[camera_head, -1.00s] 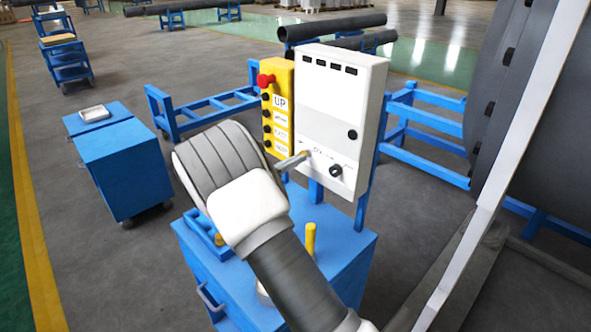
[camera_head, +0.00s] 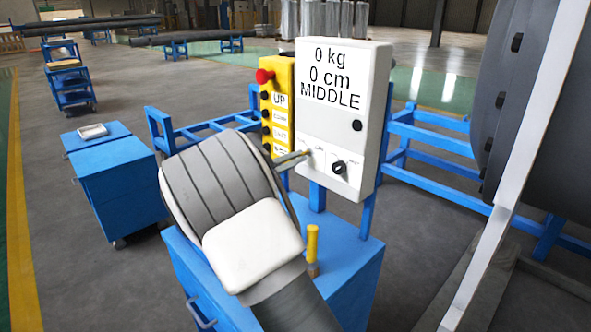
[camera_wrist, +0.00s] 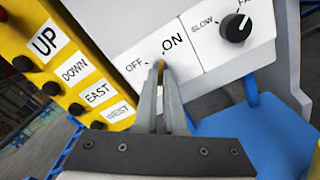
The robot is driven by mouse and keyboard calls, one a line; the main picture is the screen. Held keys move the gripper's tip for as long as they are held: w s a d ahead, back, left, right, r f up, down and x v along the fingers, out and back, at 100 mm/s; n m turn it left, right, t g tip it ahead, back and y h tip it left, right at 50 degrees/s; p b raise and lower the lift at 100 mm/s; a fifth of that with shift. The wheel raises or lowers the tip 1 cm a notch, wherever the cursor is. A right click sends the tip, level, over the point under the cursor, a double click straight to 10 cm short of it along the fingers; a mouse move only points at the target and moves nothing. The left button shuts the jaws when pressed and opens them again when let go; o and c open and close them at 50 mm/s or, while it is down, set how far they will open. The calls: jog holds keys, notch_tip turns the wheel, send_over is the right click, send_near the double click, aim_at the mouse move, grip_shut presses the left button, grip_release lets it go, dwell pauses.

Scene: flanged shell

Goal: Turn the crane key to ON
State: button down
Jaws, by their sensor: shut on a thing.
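The crane key (camera_wrist: 161,65) is a small yellowish piece on the white control box (camera_head: 343,100), by the OFF and ON labels in the wrist view. My gripper (camera_head: 305,153) reaches the lower left of the box, and its fingers (camera_wrist: 160,82) are shut on the key. The fingers hide most of the key, so I cannot tell its exact angle. The box's display (camera_head: 333,73) is lit and reads 0 kg, 0 cm, MIDDLE.
A black SLOW knob (camera_wrist: 235,28) sits right of the key. The yellow button pendant (camera_head: 278,105) with a red button stands close on the left. A blue cabinet (camera_head: 345,265) stands below, and a large dark shell (camera_head: 545,110) at right.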

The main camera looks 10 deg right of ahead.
jog(key=shift+m+b, duration=0.65)
jog(key=shift+m, duration=0.05)
jog(key=c, duration=1)
grip_release()
jog(key=shift+a, duration=0.1)
jog(key=v, duration=1.7)
jog(key=shift+p, duration=0.45)
jog(key=shift+s+a, duration=0.15)
